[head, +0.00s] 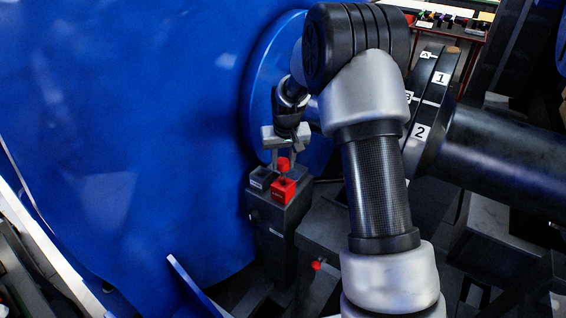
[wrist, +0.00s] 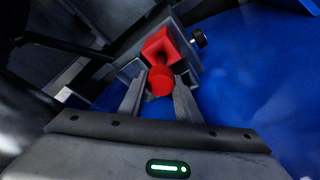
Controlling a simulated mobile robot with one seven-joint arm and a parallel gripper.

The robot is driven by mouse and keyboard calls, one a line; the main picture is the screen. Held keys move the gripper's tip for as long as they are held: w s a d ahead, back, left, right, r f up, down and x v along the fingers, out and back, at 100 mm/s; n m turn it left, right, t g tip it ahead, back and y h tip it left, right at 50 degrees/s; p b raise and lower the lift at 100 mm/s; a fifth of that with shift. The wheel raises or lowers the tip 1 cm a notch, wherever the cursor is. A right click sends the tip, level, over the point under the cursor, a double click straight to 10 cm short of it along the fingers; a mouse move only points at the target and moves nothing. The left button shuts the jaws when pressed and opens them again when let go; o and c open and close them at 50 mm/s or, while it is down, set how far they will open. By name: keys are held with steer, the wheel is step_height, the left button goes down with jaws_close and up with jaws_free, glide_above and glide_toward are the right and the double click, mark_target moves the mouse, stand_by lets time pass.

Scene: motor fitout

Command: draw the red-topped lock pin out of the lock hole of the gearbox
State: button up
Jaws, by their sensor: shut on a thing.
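The lock pin's round red top (wrist: 161,81) sits between the two fingertips of my gripper (wrist: 160,96) in the wrist view. In the head view the red top (head: 284,163) shows just below my gripper (head: 284,158), which points down and is shut on it. The pin's lower part is mostly hidden, and I cannot tell how deep it sits in a hole. A dark block (head: 277,218), beside the large blue housing, stands below the gripper. I cannot make out the lock hole itself.
On the block's top are a red square socket (head: 284,190) and a dark square socket (head: 262,178), close to my fingers. A red knob (head: 317,265) sits lower right. The blue housing (head: 120,130) fills the left. A numbered black flange (head: 430,115) and shaft (head: 505,160) stand right.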

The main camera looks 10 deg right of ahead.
steer(key=shift+r+p, duration=0.55)
steer(key=shift+r, duration=0.6)
